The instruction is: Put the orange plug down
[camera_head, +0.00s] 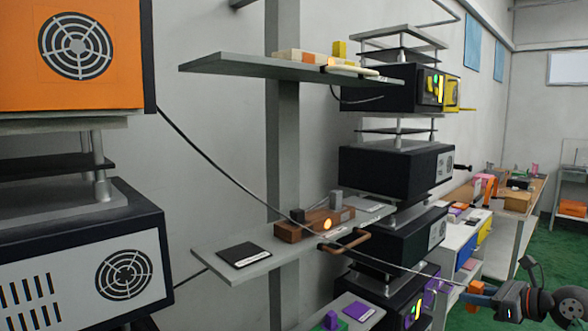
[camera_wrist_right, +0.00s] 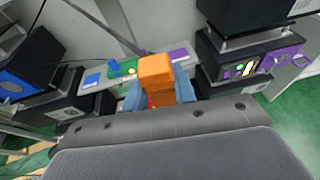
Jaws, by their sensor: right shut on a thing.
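The orange plug (camera_wrist_right: 156,70) is in the right wrist view, held upright between the blue fingertips of my right gripper (camera_wrist_right: 160,94). In the head view my right gripper (camera_head: 478,297) is at the lower right, and a small part of the orange plug (camera_head: 476,286) shows at its tip. The gripper is shut on the plug, in front of the black machine stack and apart from the shelves. The plug's lower part is partly hidden by the fingers. My left gripper is not in view.
A grey shelf (camera_head: 235,247) holds a black pad (camera_head: 244,255) and a brown block (camera_head: 312,225) with a lit lamp. A lower shelf carries purple things (camera_head: 332,320). Black machines (camera_head: 394,170) stand stacked behind. A cable hangs across the view. Green floor (camera_head: 552,245) is open at right.

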